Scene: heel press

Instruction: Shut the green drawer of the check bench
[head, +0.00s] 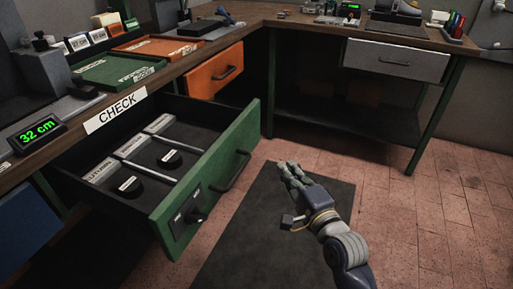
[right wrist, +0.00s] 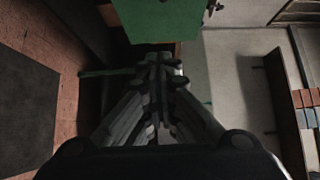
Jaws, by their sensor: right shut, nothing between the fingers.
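The green drawer (head: 207,180) of the check bench (head: 115,112) stands pulled far out in the head view. Its front has a dark bar handle (head: 233,171) and a dark knob on a plate. Inside are grey labelled blocks, dividers and round black pieces. My right gripper (head: 284,168) is shut and empty, in front of the drawer and to the right of its handle, apart from it. In the right wrist view the shut fingers (right wrist: 157,62) point toward a green panel (right wrist: 152,18); whether they touch it I cannot tell. My left gripper is out of view.
An orange drawer (head: 214,72) stands slightly out beyond the green one. A grey drawer (head: 396,60) is under the far bench. A blue drawer front (head: 27,225) is at the left. A dark mat (head: 262,240) lies on the tiled floor, clear in front of the green drawer.

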